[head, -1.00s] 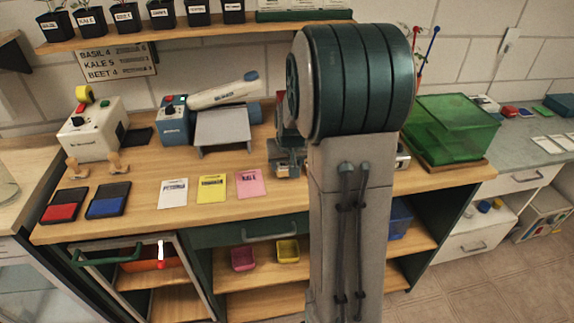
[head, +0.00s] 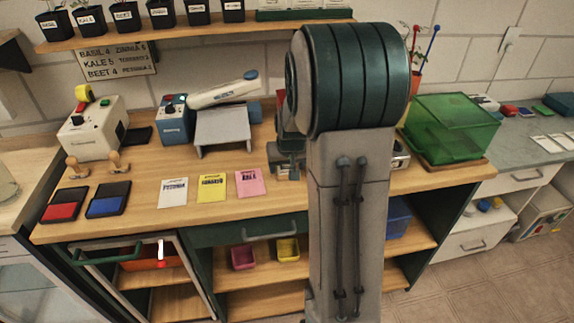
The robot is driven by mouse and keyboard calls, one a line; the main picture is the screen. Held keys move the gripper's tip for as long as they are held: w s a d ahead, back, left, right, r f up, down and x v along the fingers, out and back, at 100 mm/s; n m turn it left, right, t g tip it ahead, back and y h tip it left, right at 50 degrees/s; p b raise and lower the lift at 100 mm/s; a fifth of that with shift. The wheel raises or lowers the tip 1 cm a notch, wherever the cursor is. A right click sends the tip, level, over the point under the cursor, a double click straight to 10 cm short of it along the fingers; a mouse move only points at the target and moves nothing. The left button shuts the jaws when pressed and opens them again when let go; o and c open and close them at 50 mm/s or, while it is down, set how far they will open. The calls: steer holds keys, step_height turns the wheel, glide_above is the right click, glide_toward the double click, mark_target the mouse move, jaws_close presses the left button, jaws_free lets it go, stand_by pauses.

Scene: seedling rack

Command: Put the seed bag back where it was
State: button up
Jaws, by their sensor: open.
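Three flat printed packets lie in a row on the wooden bench: a white one (head: 173,192), a yellow one (head: 211,188) and a pink one (head: 248,183). I cannot tell whether any of them is the seed bag, and no other bag shows clearly. My gripper (head: 287,163) is low over the bench, right of the pink packet and partly hidden by my own arm. It is open, and I see nothing held in it. The bench just behind my arm is hidden.
A blue machine with a grey platform (head: 222,128) and a white machine (head: 93,128) stand at the back. Red (head: 63,206) and blue (head: 108,201) pads lie at the left. A green bin (head: 452,125) stands at the right. Small bins (head: 243,257) sit on the shelf below.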

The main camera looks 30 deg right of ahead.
steer(key=v, duration=1.1)
steer(key=s+a+n, duration=0.1)
steer(key=s+a, duration=0.6)
steer(key=s, duration=0.2)
steer(key=s+a+n+g+y, duration=0.1)
steer(key=s+a+n, duration=0.1)
steer(key=s+a, duration=0.5)
steer(key=s+f, duration=0.1)
steer(key=s, duration=0.2)
steer(key=shift+r, duration=0.1)
